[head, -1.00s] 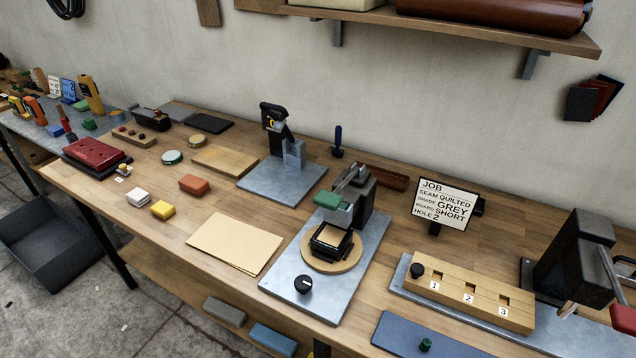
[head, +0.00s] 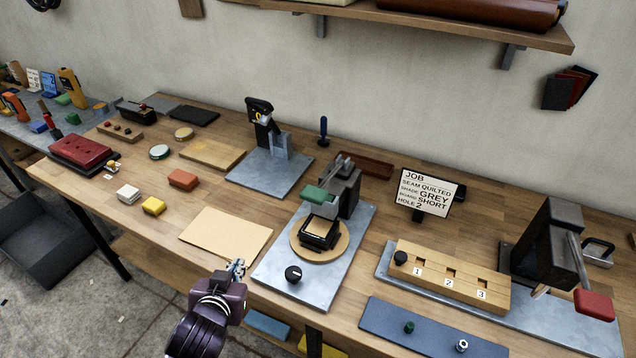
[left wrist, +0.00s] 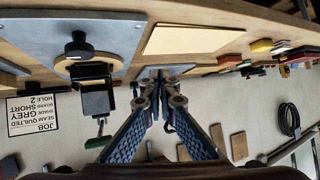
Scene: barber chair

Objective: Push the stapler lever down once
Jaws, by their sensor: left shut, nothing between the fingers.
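A black stapler-like tool (head: 262,125) stands upright on a grey metal stand plate (head: 265,176) at the back middle of the bench. A press with a green lever handle (head: 314,194) stands in front and right, its handle raised above a black square holder (head: 320,232) on a round wooden disc. Which of the two is the stapler, I cannot tell for sure. My left gripper (head: 237,268) is shut and empty at the bench's front edge, left of the press plate. In the left wrist view its fingertips (left wrist: 157,88) partly cover the back stand. My right gripper is not in view.
A tan sheet (head: 225,238) lies beyond my left gripper. A job sign (head: 426,193), a numbered wooden block (head: 452,280) and a red-handled press (head: 595,303) stand to the right. Colored blocks lie left. The bench between the sheet and stand is clear.

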